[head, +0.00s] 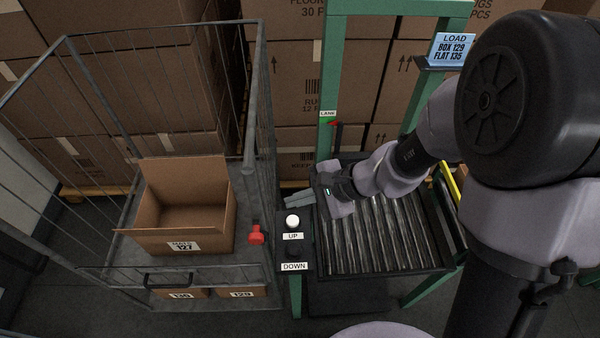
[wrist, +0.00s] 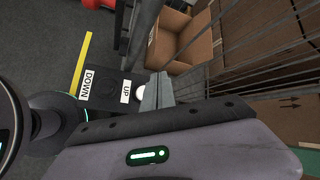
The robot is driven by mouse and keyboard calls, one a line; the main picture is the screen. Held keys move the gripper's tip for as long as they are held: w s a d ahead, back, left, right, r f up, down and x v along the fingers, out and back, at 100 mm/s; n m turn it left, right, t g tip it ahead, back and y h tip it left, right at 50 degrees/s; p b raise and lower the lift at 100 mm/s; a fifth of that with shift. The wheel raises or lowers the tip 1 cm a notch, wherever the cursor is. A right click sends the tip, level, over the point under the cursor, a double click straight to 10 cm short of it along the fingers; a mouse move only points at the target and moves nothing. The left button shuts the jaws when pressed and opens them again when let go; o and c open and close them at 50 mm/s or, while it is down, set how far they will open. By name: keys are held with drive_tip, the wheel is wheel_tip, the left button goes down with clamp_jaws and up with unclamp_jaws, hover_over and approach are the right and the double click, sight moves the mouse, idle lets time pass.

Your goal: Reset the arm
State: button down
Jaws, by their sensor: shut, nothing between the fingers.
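My gripper (head: 297,200) reaches over the rollers in the head view, its grey fingers pointing left, just behind the control post. In the wrist view its fingertips (wrist: 158,91) are together with nothing between them. The arm comes in from the right and is bent. The control post carries a white button (head: 292,221) above the UP label, which also shows beside the fingers in the wrist view (wrist: 139,90). The DOWN label (head: 294,267) is nearer the front. I cannot tell whether the fingers touch the post.
A wire cage cart (head: 262,120) stands left, with an open carton (head: 180,238) on its shelf and a red knob (head: 256,235) at its corner. A roller conveyor (head: 375,235) in a green frame (head: 326,75) lies under my arm. Stacked cartons (head: 130,60) fill the back.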

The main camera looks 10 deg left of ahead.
drive_tip(key=s+d+r+n+t+h+b, duration=0.2)
drive_tip(key=s+d+r, duration=0.3)
drive_tip(key=d, duration=0.4)
drive_tip(key=s+d+r+n+t+h+b, duration=0.3)
drive_tip(key=s+d+r+h+b, duration=0.1)
drive_tip(key=d, duration=0.5)
drive_tip(key=s+r+h, duration=0.1)
drive_tip(key=s+r, duration=0.1)
drive_tip(key=s, duration=0.1)
drive_tip(key=shift+s+d+n, duration=0.2)
drive_tip(key=shift+d+n, duration=0.05)
drive_tip(key=shift+n, duration=0.05)
